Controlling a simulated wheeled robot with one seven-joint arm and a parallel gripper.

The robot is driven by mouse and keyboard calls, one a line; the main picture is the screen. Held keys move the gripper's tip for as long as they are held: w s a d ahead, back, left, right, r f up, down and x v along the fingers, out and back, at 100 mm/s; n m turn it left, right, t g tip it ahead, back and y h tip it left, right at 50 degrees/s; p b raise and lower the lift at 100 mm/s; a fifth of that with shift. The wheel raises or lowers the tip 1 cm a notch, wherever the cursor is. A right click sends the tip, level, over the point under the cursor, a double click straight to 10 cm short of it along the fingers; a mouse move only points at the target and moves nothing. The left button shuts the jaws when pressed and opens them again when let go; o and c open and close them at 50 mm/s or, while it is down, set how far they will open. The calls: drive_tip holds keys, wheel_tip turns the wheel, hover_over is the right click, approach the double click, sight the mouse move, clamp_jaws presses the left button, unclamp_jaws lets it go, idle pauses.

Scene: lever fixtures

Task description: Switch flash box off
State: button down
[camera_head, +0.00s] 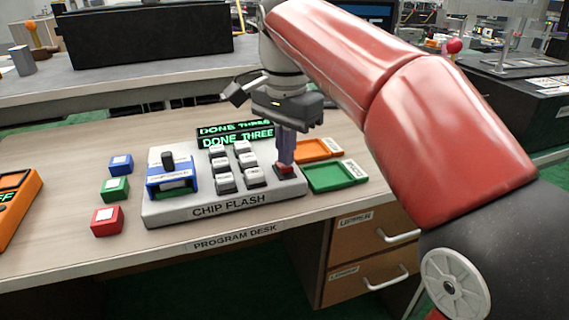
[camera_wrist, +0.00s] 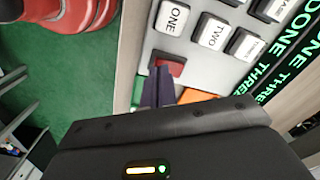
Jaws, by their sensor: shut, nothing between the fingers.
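The flash box (camera_head: 220,207), a grey unit marked CHIP FLASH, stands on the program desk. Its screen (camera_head: 236,137) reads DONE THREE in green. It has several white keys (camera_head: 225,182), a blue socket (camera_head: 172,180) with a dark knob or lever at the left, and a red switch (camera_head: 288,172) at the right. My gripper (camera_head: 286,162) is shut and empty, pointing down with its fingertips at the red switch. In the wrist view the red switch (camera_wrist: 170,65) shows just beyond the fingertips (camera_wrist: 158,75). The fingers partly hide it, so I cannot tell its position or whether they touch.
Blue (camera_head: 121,164), green (camera_head: 115,189) and red (camera_head: 107,220) blocks stand left of the box. An orange tray (camera_head: 338,146) and a green tray (camera_head: 352,168) lie close to the right. An orange device (camera_head: 18,205) is at the far left. Bare desk lies between.

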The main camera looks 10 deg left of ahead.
drive_tip(key=shift+f+b, duration=0.3)
drive_tip(key=shift+f, duration=0.25)
drive_tip(key=shift+r, duration=0.15)
wheel_tip(320, 180, up, 4)
drive_tip(key=p, duration=0.5)
drive_tip(key=shift+r, duration=1.4)
drive_tip(key=s+d+f+n+t, duration=0.2)
drive_tip(key=s+d+f, duration=0.2)
drive_tip(key=d, duration=0.6)
drive_tip(key=s+d+f+n+t, duration=0.2)
drive_tip(key=s+d+f, duration=0.2)
drive_tip(key=d, duration=0.6)
drive_tip(key=s+d+f+n+t, duration=0.1)
drive_tip(key=s+d+f, duration=0.5)
drive_tip(key=f, duration=0.3)
drive_tip(key=shift+s+n+t, duration=0.3)
drive_tip(key=shift+s+n, duration=0.1)
